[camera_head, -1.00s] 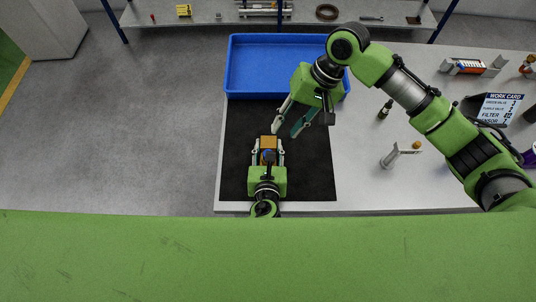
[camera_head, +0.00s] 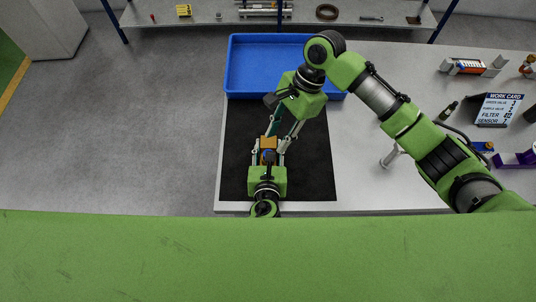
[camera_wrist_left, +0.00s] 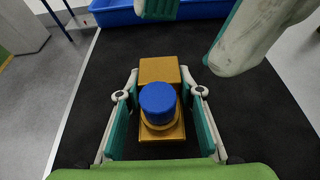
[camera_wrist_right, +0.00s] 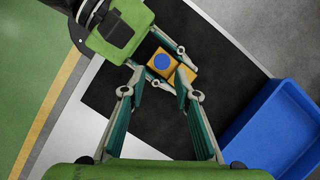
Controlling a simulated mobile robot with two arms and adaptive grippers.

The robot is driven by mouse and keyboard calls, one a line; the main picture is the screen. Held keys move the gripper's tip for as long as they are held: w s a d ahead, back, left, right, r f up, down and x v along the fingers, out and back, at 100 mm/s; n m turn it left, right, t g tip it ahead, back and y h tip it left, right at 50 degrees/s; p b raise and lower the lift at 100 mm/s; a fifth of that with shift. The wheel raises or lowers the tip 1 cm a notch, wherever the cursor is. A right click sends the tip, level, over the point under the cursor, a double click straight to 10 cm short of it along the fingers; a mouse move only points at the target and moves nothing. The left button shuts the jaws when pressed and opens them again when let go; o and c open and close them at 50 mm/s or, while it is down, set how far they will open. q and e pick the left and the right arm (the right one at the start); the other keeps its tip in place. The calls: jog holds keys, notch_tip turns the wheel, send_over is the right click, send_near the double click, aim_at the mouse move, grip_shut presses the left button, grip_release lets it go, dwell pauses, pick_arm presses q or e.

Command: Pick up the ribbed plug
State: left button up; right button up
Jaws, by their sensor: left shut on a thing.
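A blue round cap, which I take to be the ribbed plug (camera_wrist_left: 158,103), sits upright in a brass-coloured block (camera_wrist_left: 160,68); ribs cannot be made out. The plug also shows in the right wrist view (camera_wrist_right: 161,62) and partly in the head view (camera_head: 268,156). My right gripper (camera_wrist_right: 160,80) is open and empty.
A blue tray (camera_head: 268,66) stands behind the black mat (camera_head: 312,165). On the white table (camera_head: 350,180) to the right are a work card (camera_head: 497,109), a purple part (camera_head: 516,160), a dark bottle-like part (camera_head: 448,111) and a grey fitting (camera_head: 389,159). The mat's right part is clear.

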jog(key=shift+w+x, duration=0.15)
jog(key=shift+x, duration=1.55)
jog(key=shift+w+x, duration=0.15)
jog(key=shift+x, duration=1.55)
jog(key=c, duration=0.8)
